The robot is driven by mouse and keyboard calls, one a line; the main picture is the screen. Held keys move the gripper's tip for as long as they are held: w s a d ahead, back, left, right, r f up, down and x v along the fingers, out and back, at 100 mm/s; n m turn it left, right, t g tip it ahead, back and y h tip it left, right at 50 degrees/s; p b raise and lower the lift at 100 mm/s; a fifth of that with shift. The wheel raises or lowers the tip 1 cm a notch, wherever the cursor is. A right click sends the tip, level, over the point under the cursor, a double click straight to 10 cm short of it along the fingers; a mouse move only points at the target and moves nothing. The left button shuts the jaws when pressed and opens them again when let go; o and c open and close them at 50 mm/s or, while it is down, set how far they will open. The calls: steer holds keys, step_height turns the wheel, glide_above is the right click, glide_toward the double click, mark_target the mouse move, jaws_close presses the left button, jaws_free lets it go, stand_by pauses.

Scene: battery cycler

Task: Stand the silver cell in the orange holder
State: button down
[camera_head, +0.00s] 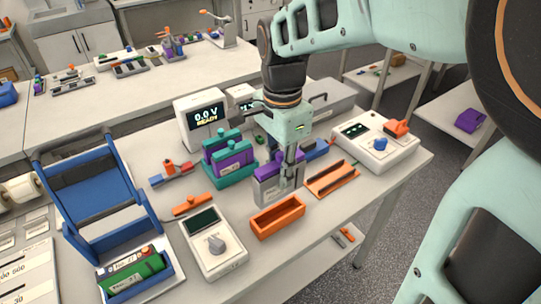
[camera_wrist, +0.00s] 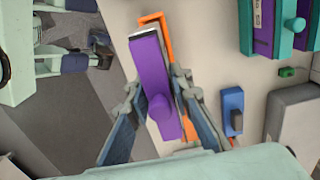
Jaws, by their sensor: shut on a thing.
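The silver cell (camera_head: 267,190) has a purple top and stands upright in my gripper (camera_head: 290,170). In the wrist view its purple top (camera_wrist: 150,85) lies between the two fingers, which are shut on it. The orange holder (camera_head: 278,217) is an open, empty-looking box just in front of the cell in the head view. The cell is beside it there, not inside it. In the wrist view an orange edge (camera_wrist: 168,38) shows behind the cell, partly hidden by it. I cannot tell whether the cell's base touches the table.
A flat orange tray (camera_head: 332,180) lies right of the cell. A white meter with a grey knob (camera_head: 214,243) is at front left, and a white console (camera_head: 377,142) at right. The table's front edge is close.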

steer(key=shift+f+b, duration=0.4)
steer(key=shift+f, duration=4.6)
steer(key=shift+f, duration=0.15)
steer(key=c, duration=1.7)
jaws_free()
steer(key=shift+c, duration=0.2)
step_height(320, 180, up, 12)
steer(key=shift+r+p, duration=0.15)
steer(key=shift+p, duration=0.35)
